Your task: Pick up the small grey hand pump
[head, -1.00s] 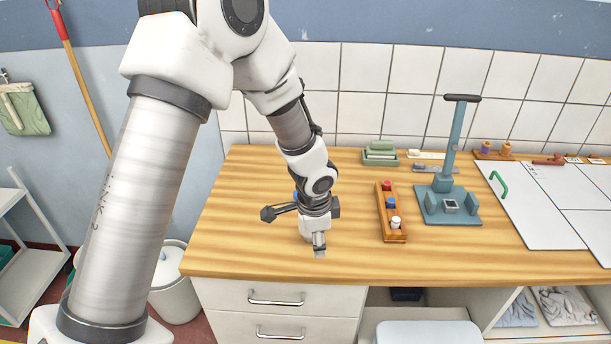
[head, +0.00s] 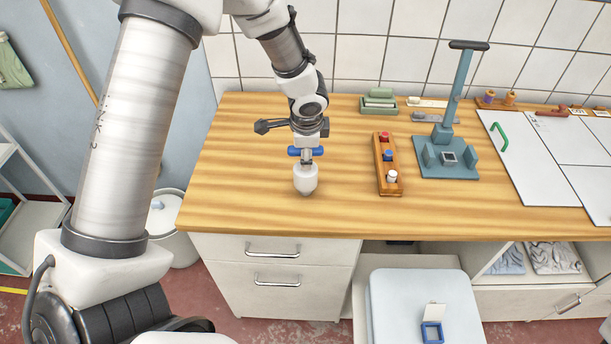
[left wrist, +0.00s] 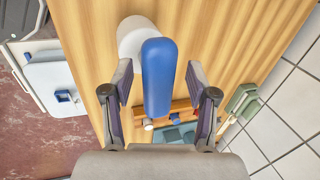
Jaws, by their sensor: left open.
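The hand pump (head: 306,180) stands on the wooden counter, with a pale grey-white body and a blue crossbar handle on top. In the left wrist view its blue handle (left wrist: 157,78) lies lengthwise between my fingers, and part of the pale body (left wrist: 133,38) shows beyond it. My left gripper (head: 308,152) is above the pump at handle height. In the left wrist view my left gripper (left wrist: 157,85) is open, one finger on each side of the handle, with gaps visible. My right gripper is not in view.
A wooden rack (head: 379,165) with several coloured-top bottles stands right of the pump. White panels (head: 535,160) lie farther right. The counter left of the pump is clear.

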